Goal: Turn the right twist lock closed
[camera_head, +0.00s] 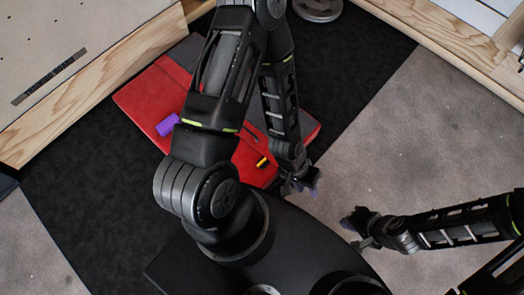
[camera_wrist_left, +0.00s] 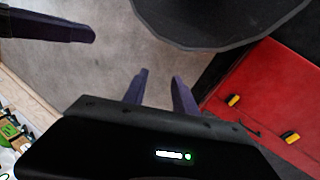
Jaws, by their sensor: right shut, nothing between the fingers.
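A red crash pad (camera_head: 148,97) lies on the black floor mat, partly hidden behind my left arm. One yellow-and-black twist lock (camera_head: 262,162) shows on it in the head view. The left wrist view shows two such locks on the red pad, one nearer the middle (camera_wrist_left: 233,100) and one further right (camera_wrist_left: 291,137). I cannot tell whether either is turned closed. My left gripper (camera_head: 300,190) is open and empty beside the pad's lower right edge, touching no lock. My right gripper (camera_head: 352,230) is shut and empty, further right over the grey floor.
A purple block (camera_head: 167,124) lies on the left part of the pad. Wood-edged panels stand at the upper left (camera_head: 95,98) and upper right (camera_head: 460,45). A grey round weight (camera_head: 318,8) lies at the top.

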